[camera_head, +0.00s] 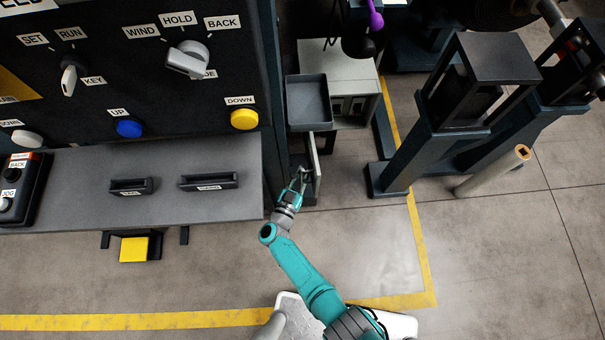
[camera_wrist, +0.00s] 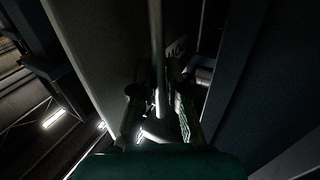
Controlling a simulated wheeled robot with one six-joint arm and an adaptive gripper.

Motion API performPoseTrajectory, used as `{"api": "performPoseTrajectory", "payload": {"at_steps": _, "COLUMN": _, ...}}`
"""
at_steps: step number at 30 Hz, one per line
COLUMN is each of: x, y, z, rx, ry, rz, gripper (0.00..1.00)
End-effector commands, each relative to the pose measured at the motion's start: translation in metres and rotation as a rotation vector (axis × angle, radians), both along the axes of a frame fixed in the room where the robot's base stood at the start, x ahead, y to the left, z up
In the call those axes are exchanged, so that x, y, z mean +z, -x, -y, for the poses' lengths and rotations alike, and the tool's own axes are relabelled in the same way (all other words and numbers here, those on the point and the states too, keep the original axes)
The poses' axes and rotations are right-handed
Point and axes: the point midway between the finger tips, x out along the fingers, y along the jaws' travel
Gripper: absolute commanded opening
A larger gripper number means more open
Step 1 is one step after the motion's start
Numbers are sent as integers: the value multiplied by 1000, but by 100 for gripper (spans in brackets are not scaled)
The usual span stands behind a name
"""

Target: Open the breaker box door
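A narrow dark box with a pale upright panel (camera_head: 314,158), which looks like the breaker box door, stands beside the console's right side, below a dark tray. My gripper (camera_head: 301,174) is at this panel's near side. In the wrist view, a broad grey panel face (camera_wrist: 100,50) fills the left, and a thin upright bar (camera_wrist: 157,50) runs down the middle. My gripper's fingers (camera_wrist: 158,100) stand apart on either side of the bar's lower end, with gaps showing. Contact with the bar cannot be told in the dark. The box interior is mostly hidden.
The control console (camera_head: 150,175) stands close on the left. The dark tray (camera_head: 308,101) is just above the panel, with a grey cabinet (camera_head: 352,85) behind. A dark machine frame (camera_head: 395,170) stands to the right. The floor between is open.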

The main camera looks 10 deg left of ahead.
Motion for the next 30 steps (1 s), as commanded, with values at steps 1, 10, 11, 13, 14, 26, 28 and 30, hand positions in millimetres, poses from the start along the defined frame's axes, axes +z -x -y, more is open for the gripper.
{"api": "performPoseTrajectory", "payload": {"at_steps": 1, "x": 1, "y": -1, "z": -1, "rx": 0, "ry": -2, "rz": 1, "gripper": 31}}
{"api": "performPoseTrajectory", "payload": {"at_steps": 10, "x": 0, "y": 0, "z": 0, "rx": 0, "ry": 0, "rz": 0, "gripper": 37}}
{"api": "performPoseTrajectory", "payload": {"at_steps": 11, "x": 0, "y": 1, "z": 0, "rx": 0, "ry": 0, "rz": 0, "gripper": 37}}
{"api": "performPoseTrajectory", "payload": {"at_steps": 13, "x": 0, "y": 4, "z": -1, "rx": 1, "ry": 0, "rz": 0, "gripper": 37}}
{"api": "performPoseTrajectory", "payload": {"at_steps": 14, "x": -1, "y": 7, "z": -1, "rx": 2, "ry": 0, "rz": 0, "gripper": 37}}
{"api": "performPoseTrajectory", "payload": {"at_steps": 26, "x": 0, "y": 61, "z": -14, "rx": 3, "ry": -1, "rz": -1, "gripper": 37}}
{"api": "performPoseTrajectory", "payload": {"at_steps": 28, "x": 0, "y": 67, "z": -14, "rx": 2, "ry": -1, "rz": 0, "gripper": 37}}
{"api": "performPoseTrajectory", "payload": {"at_steps": 30, "x": 0, "y": 71, "z": -15, "rx": 1, "ry": 0, "rz": 0, "gripper": 37}}
